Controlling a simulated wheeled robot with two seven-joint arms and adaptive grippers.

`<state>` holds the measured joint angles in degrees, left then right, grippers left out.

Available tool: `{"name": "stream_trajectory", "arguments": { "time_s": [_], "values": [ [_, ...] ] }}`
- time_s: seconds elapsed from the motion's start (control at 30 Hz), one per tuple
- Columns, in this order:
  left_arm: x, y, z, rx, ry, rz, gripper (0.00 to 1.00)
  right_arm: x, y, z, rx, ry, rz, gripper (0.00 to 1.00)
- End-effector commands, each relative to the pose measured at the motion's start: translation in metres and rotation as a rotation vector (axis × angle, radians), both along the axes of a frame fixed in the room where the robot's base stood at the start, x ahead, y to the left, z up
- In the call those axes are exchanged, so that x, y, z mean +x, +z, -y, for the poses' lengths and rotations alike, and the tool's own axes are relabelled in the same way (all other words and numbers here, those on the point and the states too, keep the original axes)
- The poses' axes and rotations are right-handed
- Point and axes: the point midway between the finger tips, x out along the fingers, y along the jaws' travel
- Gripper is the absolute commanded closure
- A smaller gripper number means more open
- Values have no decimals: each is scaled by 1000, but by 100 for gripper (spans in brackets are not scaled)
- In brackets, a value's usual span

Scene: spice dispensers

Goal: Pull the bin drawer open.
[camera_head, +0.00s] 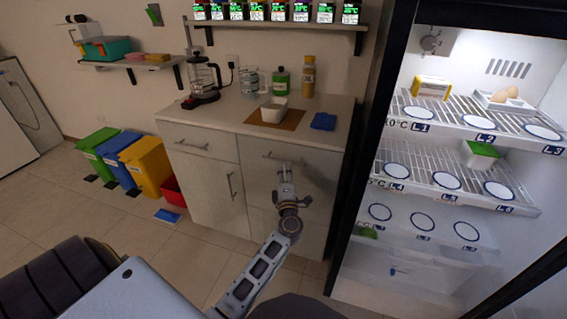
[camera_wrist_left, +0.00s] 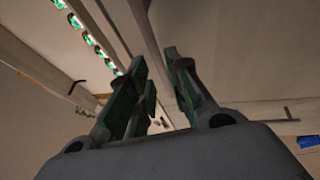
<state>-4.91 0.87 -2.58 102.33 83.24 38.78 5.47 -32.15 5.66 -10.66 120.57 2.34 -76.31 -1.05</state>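The bin drawer is most likely the large grey right front (camera_head: 262,195) of the lower cabinet; it looks closed, flush with the cabinet. Its horizontal handle (camera_head: 268,157) is near the top edge, partly hidden by my left gripper. My left gripper (camera_head: 284,168) is in front of this panel, at the handle's height; whether it touches the handle cannot be told. In the left wrist view, my left gripper (camera_wrist_left: 158,85) has its fingers apart, with nothing clearly held between them. My right gripper is not in view.
The counter (camera_head: 225,112) above holds a coffee maker (camera_head: 204,78), a white bowl (camera_head: 274,110) and bottles. A smaller drawer (camera_head: 195,142) and a door are at the left. An open fridge (camera_head: 345,200) stands close at the right. Floor before the cabinet is mostly clear.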

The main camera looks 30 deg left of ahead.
Motion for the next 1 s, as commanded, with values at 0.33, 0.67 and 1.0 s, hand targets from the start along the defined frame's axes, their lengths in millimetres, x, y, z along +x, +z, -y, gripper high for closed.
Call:
{"name": "stream_trajectory", "arguments": {
  "time_s": [0.33,0.67,1.0],
  "values": [
    [28,6,-20,2,-1,0,81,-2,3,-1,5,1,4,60],
    [39,9,-29,1,0,-1,81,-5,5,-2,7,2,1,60],
    [40,9,-30,0,0,0,87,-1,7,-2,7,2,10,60]
  ]
}}
